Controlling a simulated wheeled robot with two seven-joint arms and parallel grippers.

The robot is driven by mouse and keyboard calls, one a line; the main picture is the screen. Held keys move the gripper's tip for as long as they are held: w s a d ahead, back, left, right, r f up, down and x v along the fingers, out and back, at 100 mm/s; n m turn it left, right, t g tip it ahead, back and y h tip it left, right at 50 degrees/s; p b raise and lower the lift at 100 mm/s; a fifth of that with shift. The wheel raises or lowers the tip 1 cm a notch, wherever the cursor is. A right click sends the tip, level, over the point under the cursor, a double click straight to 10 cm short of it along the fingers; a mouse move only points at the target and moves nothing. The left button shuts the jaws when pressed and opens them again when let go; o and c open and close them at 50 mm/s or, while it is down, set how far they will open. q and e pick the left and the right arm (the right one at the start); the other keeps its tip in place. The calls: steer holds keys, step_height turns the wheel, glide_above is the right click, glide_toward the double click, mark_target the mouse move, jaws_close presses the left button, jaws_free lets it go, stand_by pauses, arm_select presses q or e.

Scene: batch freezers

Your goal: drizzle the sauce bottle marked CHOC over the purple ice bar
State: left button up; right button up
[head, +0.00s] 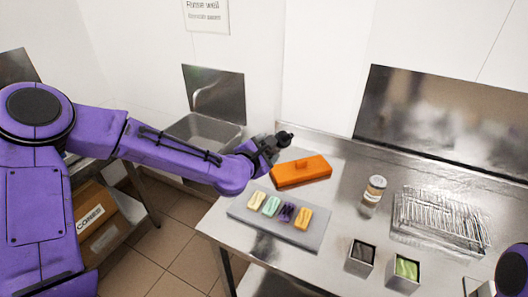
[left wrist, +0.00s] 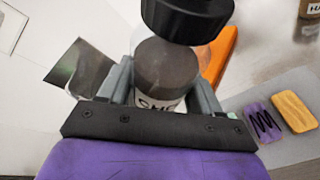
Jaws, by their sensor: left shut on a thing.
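My left gripper (head: 268,146) is shut on the sauce bottle (head: 284,138), above the counter behind the bars. In the left wrist view the bottle (left wrist: 165,72) has a dark body, a black cap and a partly hidden label reading about "CHO". It sits between the fingers of the left gripper (left wrist: 160,85). The purple ice bar (head: 287,212) lies on a grey tray (head: 268,226), third from the left. In the left wrist view the purple ice bar (left wrist: 262,123) carries a dark zigzag line. My right gripper is out of view.
Cream, mint and yellow bars share the tray. An orange block-shaped item (head: 301,171) lies behind it. To the right stand a labelled jar (head: 375,190), a wire rack (head: 440,222) and two small bins (head: 361,257) (head: 405,271). A sink (head: 205,130) is at the back left.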

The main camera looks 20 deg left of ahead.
arm_select(q)
steer(key=shift+r, duration=0.2)
steer(key=shift+d, duration=0.1)
steer(key=shift+w+r+n+g+h, duration=0.1)
steer(key=shift+r+n+g+h, duration=0.15)
steer(key=shift+n, duration=0.35)
steer(key=shift+r+n+g+h, duration=0.15)
steer(key=shift+n+h, duration=0.2)
steer(key=shift+n, duration=0.25)
steer(key=n+h, duration=0.1)
steer(key=n, duration=0.1)
steer(key=r+n+g+h, duration=0.1)
steer(key=shift+a+r+n+h, duration=0.1)
steer(key=shift+a+n+h, duration=0.1)
steer(key=shift+n+h, duration=0.15)
steer(key=shift+d, duration=0.2)
